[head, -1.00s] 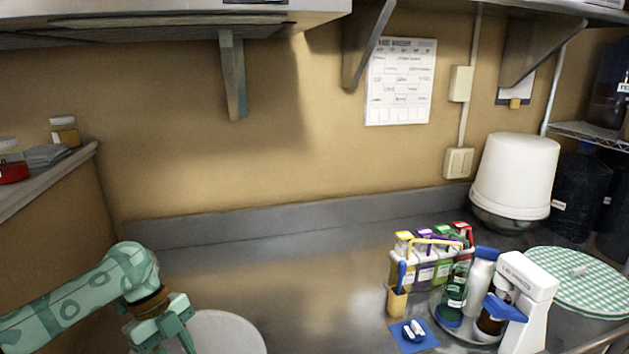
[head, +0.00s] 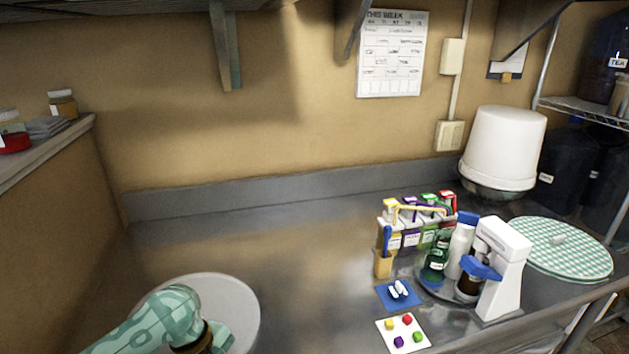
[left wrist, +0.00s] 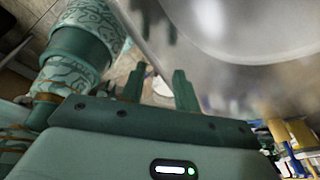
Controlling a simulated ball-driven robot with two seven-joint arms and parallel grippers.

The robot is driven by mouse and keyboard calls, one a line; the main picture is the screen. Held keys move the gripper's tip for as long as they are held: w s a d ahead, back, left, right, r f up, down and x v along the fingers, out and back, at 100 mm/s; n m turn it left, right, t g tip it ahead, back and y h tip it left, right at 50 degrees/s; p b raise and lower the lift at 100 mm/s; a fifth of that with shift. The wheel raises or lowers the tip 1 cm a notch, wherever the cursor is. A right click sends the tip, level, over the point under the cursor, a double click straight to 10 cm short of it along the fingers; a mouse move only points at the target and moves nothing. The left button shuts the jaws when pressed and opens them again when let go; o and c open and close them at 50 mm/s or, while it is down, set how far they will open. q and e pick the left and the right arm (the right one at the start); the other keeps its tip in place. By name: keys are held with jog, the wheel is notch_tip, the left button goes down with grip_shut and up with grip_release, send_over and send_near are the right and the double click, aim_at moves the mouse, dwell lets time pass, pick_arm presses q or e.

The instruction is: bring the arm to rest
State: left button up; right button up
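My left arm comes in at the bottom left of the head view, low in front of a round pale lid or disc (head: 240,300). Only part of my left gripper (head: 220,338) shows there, and its fingertips are not visible. In the left wrist view the two green fingers of the left gripper (left wrist: 159,82) stand apart with nothing held between them. A blurred pale round shape (left wrist: 255,30) fills the top right of that view. My right gripper is in neither view.
A tube rack (head: 410,237), a bottle tray and a white dispenser (head: 508,265) stand on the right of the steel counter (head: 310,240). A blue mat (head: 385,301) and a card with coloured cubes (head: 382,325) lie before them. The counter's middle is clear.

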pick_arm(q)
jog(key=s+d+f+n+t, duration=0.3)
jog(key=s+d+n+t, duration=0.1)
jog(key=s+n, duration=0.15)
jog(key=s+a+r+n+t+y, duration=0.35)
jog(key=s+a+n+y, duration=0.6)
jog(key=a, duration=0.65)
jog(key=s+d+f+n+g+h, duration=0.1)
jog(key=s+d+f+g+h, duration=0.15)
jog(key=f, duration=0.95)
jog(key=s+d+f+g+h, duration=0.15)
jog(key=s+f, duration=0.25)
jog(key=f, duration=0.9)
jog(key=s+f+n+g+h, duration=0.1)
jog(key=s+f, duration=0.6)
jog(key=s, duration=0.2)
jog(key=s+f+n+g+h, duration=0.1)
jog(key=s+f+n, duration=0.1)
jog(key=s+f, duration=0.5)
jog(key=s, duration=0.3)
jog(key=shift+s+f, duration=0.2)
jog(key=shift+f, duration=0.05)
jog(key=shift+d, duration=0.1)
